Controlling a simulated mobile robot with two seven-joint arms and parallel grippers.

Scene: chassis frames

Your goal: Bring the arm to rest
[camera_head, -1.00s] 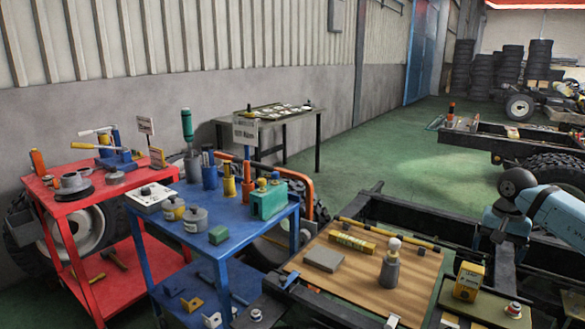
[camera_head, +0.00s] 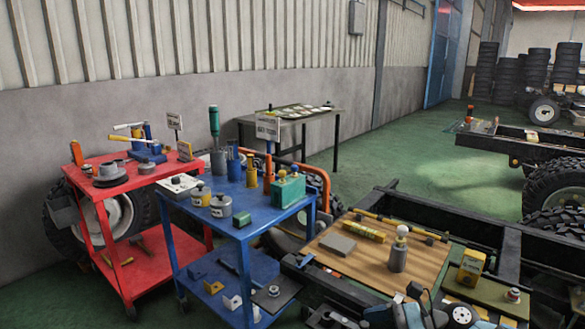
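Blue-grey and black parts of my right arm (camera_head: 432,314) show low at the bottom edge, just in front of the wooden board (camera_head: 412,266). The dark end at the top of these parts may be my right gripper (camera_head: 414,292). Its fingers are too small and cut off to tell whether they are open or shut, and I see nothing clearly held there. The rest of this arm is below the picture. My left gripper is not in view.
A yellow carton (camera_head: 470,267) stands right. A blue cart (camera_head: 243,226) and red cart (camera_head: 110,184) stand left. Green floor lies beyond.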

